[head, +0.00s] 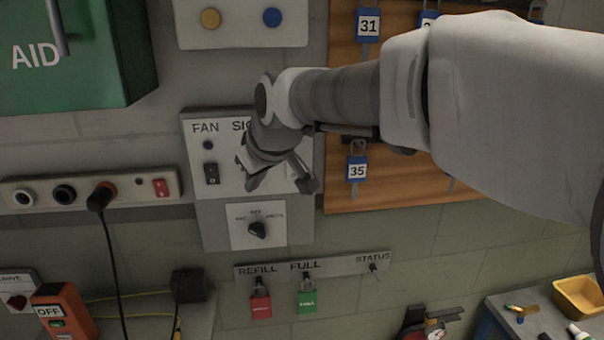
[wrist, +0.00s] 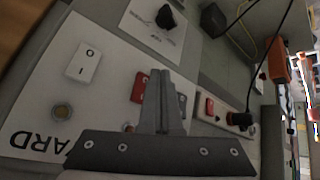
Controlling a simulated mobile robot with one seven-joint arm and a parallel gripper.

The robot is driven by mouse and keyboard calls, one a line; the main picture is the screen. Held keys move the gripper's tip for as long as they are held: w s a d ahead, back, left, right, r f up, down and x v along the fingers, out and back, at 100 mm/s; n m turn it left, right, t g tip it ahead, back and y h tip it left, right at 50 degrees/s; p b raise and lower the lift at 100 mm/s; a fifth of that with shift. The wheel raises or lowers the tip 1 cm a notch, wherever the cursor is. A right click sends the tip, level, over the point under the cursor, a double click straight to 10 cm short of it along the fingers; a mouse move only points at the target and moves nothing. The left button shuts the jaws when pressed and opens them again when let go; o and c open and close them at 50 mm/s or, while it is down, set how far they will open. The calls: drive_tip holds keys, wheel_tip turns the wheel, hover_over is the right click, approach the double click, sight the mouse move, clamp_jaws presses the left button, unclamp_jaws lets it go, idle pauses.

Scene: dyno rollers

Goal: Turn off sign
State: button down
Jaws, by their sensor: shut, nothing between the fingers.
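A pale panel (head: 225,140) on the wall carries the labels FAN and SIGN, the second partly covered by my gripper. Below FAN is a black rocker switch (head: 211,173). My gripper (head: 252,182) is in front of the SIGN part and hides its switch in the head view. In the wrist view, the shut, empty fingers (wrist: 165,78) stand over the panel. A red rocker switch (wrist: 138,87) shows just left of them, and the black one (wrist: 182,101) is partly hidden to their right. I cannot tell whether the fingers touch the red switch or how it is set.
A white rocker (wrist: 83,62) marked O and I is on the same panel. A rotary knob (head: 257,230) sits below. A socket strip (head: 130,187) with a red switch (head: 160,187) and plugged cable is left. A green first-aid box (head: 75,60) juts out upper left.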

drive_tip(key=s, duration=0.1)
drive_tip(key=s+b, duration=0.1)
drive_tip(key=s, duration=0.1)
drive_tip(key=s+d, duration=0.1)
drive_tip(key=s, duration=0.1)
drive_tip(key=shift+d+r, duration=0.1)
drive_tip(key=shift+r, duration=0.25)
drive_tip(key=s+d+f+m+h, duration=0.1)
drive_tip(key=s+d+f+m, duration=0.15)
drive_tip(key=d, duration=0.55)
drive_tip(key=s+d+f+m+h, duration=0.1)
drive_tip(key=s+d+m+h, duration=0.2)
drive_tip(key=d, duration=0.5)
drive_tip(key=s+d+f+m+g, duration=0.1)
drive_tip(key=s+d+f+m, duration=0.3)
drive_tip(key=s+d+f, duration=0.3)
drive_tip(key=s+d, duration=0.3)
drive_tip(key=s, duration=0.2)
drive_tip(key=shift+d, duration=0.2)
drive_tip(key=shift+a+r, duration=0.1)
drive_tip(key=shift+a, duration=0.05)
